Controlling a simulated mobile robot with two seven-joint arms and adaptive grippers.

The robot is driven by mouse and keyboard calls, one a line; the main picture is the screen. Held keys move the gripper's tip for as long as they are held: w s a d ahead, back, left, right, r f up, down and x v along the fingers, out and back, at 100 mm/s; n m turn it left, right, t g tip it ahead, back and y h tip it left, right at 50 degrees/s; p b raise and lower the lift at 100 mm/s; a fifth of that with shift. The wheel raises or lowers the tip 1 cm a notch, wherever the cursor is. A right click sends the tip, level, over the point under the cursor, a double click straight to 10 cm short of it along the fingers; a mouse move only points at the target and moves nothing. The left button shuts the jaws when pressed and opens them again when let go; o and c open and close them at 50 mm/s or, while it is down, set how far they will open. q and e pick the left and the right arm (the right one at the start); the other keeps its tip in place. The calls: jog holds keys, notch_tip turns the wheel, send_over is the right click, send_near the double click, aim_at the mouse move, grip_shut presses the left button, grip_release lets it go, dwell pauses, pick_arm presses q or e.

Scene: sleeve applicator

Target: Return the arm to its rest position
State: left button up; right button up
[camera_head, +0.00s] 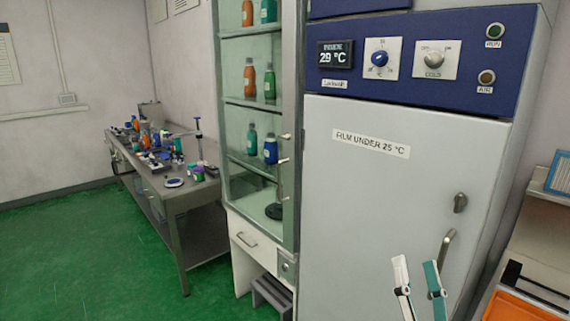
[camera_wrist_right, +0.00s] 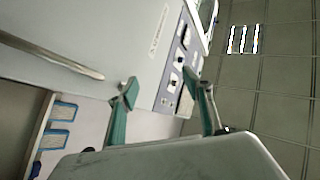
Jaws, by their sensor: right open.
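My right gripper (camera_head: 416,262) shows at the lower right of the head view, with one pale finger and one teal finger pointing up. It is open and nothing shows between its fingers. It is in front of the lower door of a tall white cabinet (camera_head: 345,210). The teal fingertip appears beside the curved door handle (camera_head: 446,250); I cannot tell whether they touch. In the right wrist view the two teal fingers of this gripper (camera_wrist_right: 160,82) stand apart, with the cabinet beyond them. My left gripper is not in view.
The cabinet's blue panel (camera_head: 420,88) reads 29 °C. A glass-fronted cabinet (camera_head: 293,150) with bottles stands left of it. A metal bench (camera_head: 187,198) holds many small items. An orange tray (camera_head: 520,308) is at the lower right. Green floor (camera_head: 80,265) is clear at left.

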jog(key=s+a+f+n+g+y, duration=0.2)
jog(key=a+f+n+g+y, duration=0.15)
jog(key=f, duration=0.85)
jog(key=s+a+f+n+g+y, duration=0.1)
jog(key=a+f+n+g+y, duration=0.25)
jog(key=f, duration=0.75)
jog(key=s+d+f+n+g+h, duration=0.1)
jog(key=s+f+g, duration=0.1)
jog(key=s+f, duration=0.2)
jog(key=s+d+f+n+g+h, duration=0.1)
jog(key=s+f+g, duration=0.2)
jog(key=f, duration=0.7)
jog(key=s+d+f+g+h, duration=0.1)
jog(key=s+d+f+g, duration=0.1)
jog(key=s+f, duration=0.3)
notch_tip(320, 180, down, 2)
jog(key=shift+s+f+n+h, duration=0.25)
jog(key=shift+s+n+h, duration=0.15)
